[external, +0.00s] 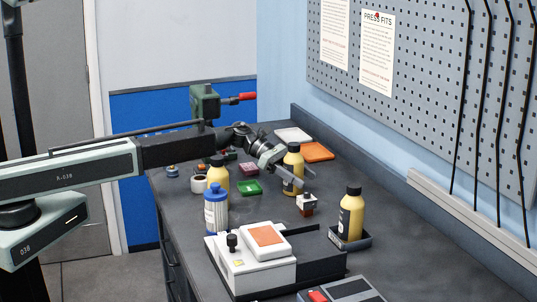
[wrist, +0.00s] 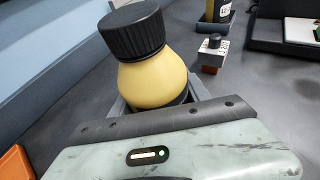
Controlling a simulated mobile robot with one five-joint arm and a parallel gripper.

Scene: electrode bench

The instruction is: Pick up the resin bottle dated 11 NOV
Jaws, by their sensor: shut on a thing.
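A yellow resin bottle with a black cap (external: 293,161) is between the fingers of my gripper (external: 296,180), toward the back of the bench. The held bottle (wrist: 150,80) fills the middle of the wrist view and looks tilted there. My gripper is shut on it. Its label is mostly hidden, and I cannot read a date. I cannot tell whether its base touches the bench. A second yellow bottle (external: 351,207) stands upright in a dark tray (external: 350,241) at the right. A third yellow bottle (external: 218,174) stands at the left, partly behind a blue-capped white bottle (external: 215,212).
A small white and brown block with a black knob (external: 306,204) stands just in front of the held bottle. An orange tray (external: 318,151) and a green tray (external: 250,187) lie nearby. A white device (external: 250,270) takes up the front. The pegboard wall (external: 430,90) bounds the right side.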

